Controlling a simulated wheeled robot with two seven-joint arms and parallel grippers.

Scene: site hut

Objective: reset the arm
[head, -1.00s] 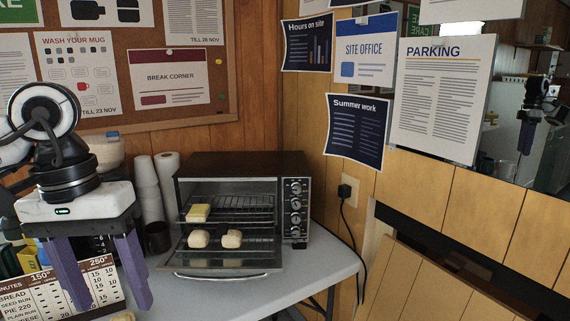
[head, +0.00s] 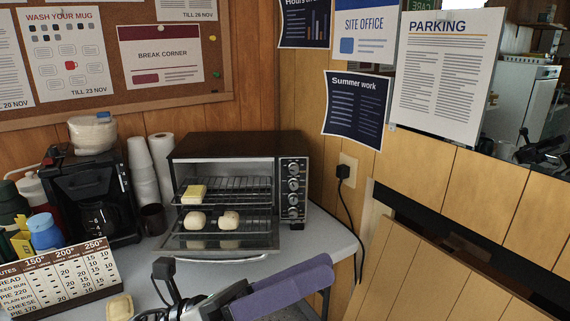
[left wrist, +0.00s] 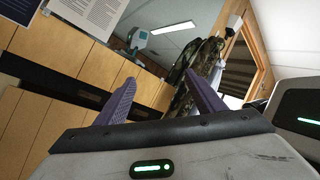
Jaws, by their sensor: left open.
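My left gripper (head: 328,268) is low in the middle of the head view, in front of the toaster oven (head: 222,146) and the grey counter. Its purple fingers point right and overlap from this angle. In the left wrist view the fingers (left wrist: 160,78) stand well apart with nothing between them, facing the wood-panelled wall and hanging clothes. The oven door is down. My right gripper's fingers show in neither view.
A coffee maker (head: 92,190), stacked cups (head: 144,172) and a dark mug (head: 153,219) stand left of the oven. A cable (head: 354,235) hangs from the wall socket at right.

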